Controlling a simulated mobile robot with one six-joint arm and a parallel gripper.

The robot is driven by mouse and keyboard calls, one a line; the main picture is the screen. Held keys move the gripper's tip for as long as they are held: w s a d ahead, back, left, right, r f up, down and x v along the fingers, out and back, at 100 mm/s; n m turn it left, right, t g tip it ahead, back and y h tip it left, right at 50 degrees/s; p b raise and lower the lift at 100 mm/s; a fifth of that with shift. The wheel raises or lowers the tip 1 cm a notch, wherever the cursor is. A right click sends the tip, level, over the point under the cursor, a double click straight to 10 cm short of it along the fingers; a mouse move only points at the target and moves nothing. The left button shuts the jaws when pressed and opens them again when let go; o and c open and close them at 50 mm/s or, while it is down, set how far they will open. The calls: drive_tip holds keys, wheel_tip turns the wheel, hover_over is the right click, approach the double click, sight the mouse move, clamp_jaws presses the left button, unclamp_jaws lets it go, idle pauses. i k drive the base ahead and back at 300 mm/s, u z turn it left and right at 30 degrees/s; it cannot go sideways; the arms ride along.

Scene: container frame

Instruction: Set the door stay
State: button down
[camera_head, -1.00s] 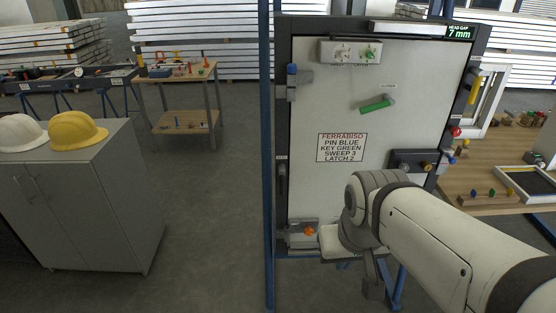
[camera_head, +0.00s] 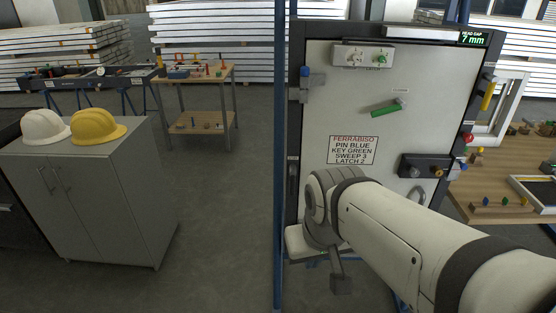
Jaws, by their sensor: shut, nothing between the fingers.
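A white door panel (camera_head: 349,108) stands upright in a dark frame (camera_head: 297,128) on blue posts. A printed label (camera_head: 353,150) reads FERRABISO, PIN BLUE, KEY GREEN, SWEEP 3, LATCH 2. A display (camera_head: 473,38) at the top right reads 7 mm. A green-handled lever (camera_head: 385,108) sits tilted on the panel, below a small box with a green knob (camera_head: 380,60). A blue-topped pin (camera_head: 305,72) sits at the left edge. A dark latch block (camera_head: 425,168) is at the lower right. I cannot single out the door stay.
A grey cabinet (camera_head: 100,195) with white (camera_head: 44,127) and yellow (camera_head: 97,126) helmets stands at left. A small wooden table (camera_head: 200,76) is behind it. A wooden bench (camera_head: 480,185) with small parts is at right. Grey floor between cabinet and frame is clear.

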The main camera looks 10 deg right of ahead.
sight(293, 167)
drive_tip(key=z, duration=0.05)
drive_tip(key=i, duration=0.95)
drive_tip(key=u, duration=0.1)
